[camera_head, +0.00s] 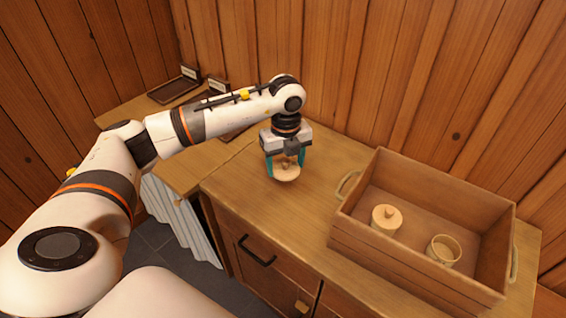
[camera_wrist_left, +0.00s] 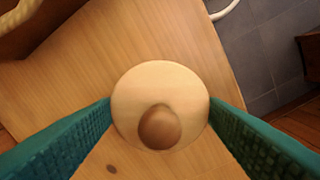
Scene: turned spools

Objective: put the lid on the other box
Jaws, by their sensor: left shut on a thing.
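My left gripper (camera_head: 286,163) is shut on a round pale wooden lid (camera_head: 287,175) with a darker knob, left of the crate. In the left wrist view the lid (camera_wrist_left: 160,88) sits between the teal fingers (camera_wrist_left: 160,110), its knob toward the camera. The wooden counter shows below it; I cannot tell how far below. Two small round boxes stand in the wooden crate. One box (camera_head: 386,219) has a knobbed lid on it. The other box (camera_head: 444,250) is open at the top, to the right of the first. My right gripper is not in view.
The wooden crate (camera_head: 421,183) has high walls and rope handles at its ends. The counter (camera_head: 240,182) is clear around my left gripper. A dark tray (camera_head: 174,90) with small label cards lies at the back left. Wood-panelled walls close off the back.

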